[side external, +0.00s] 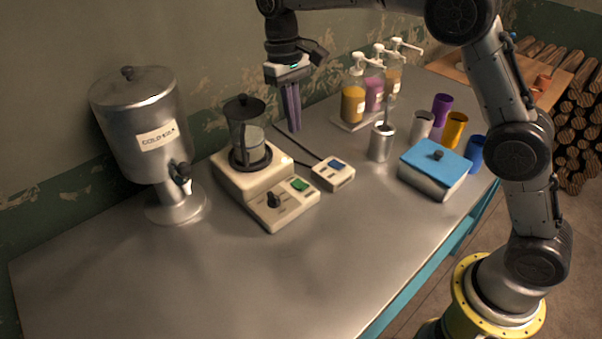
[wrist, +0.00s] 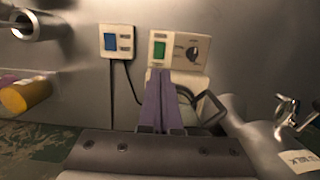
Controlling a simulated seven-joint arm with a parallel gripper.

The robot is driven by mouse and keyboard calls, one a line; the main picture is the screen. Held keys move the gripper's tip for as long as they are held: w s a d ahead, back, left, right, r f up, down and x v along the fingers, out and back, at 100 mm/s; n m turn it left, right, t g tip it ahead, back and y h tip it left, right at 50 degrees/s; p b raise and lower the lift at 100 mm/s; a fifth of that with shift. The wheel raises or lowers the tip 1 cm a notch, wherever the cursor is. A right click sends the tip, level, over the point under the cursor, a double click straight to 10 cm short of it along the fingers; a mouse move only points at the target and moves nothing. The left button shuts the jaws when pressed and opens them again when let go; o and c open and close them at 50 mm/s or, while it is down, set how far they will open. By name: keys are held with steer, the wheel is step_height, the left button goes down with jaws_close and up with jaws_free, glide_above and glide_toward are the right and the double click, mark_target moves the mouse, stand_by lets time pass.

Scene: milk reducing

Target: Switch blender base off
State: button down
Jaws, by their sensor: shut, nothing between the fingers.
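The blender base (side external: 258,181) is a cream unit on the metal table with a green switch (side external: 299,184) and a dark knob (side external: 273,200) on its front panel. A jug with a dark lid (side external: 245,130) stands on it. In the wrist view the base's panel (wrist: 178,48) shows the green switch (wrist: 159,50) and the knob (wrist: 191,53). My gripper (side external: 294,128) has purple fingers, shut and empty, raised above the table behind and right of the jug. In the wrist view the fingertips (wrist: 160,72) overlap the lower edge of the panel. I cannot tell the switch position.
A cream box with a blue switch (side external: 334,174) sits right of the base, with a cable. A large metal dispenser (side external: 140,125) stands at left. Pump bottles (side external: 353,104), a metal cup (side external: 381,143), coloured cups and a blue-lidded box (side external: 435,168) are at right. The front table is clear.

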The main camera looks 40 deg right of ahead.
mark_target(300, 182)
steer(key=f, duration=0.4)
steer(key=s+f, duration=0.1)
steer(key=f, duration=0.4)
steer(key=s+f, duration=0.1)
steer(key=f, duration=0.3)
steer(key=shift+s+f, duration=0.1)
steer(key=shift+f, duration=0.3)
steer(key=shift+s+f+t, duration=0.7)
steer(key=shift+f+t, duration=0.05)
steer(key=shift+t, duration=0.55)
steer(key=shift+w, duration=0.1)
steer(key=shift+w+d+r, duration=0.15)
steer(key=shift+w+r, duration=0.05)
steer(key=shift+w, duration=0.65)
step_height(300, 182, up, 15)
steer(key=s, duration=0.1)
steer(key=shift+s, duration=0.4)
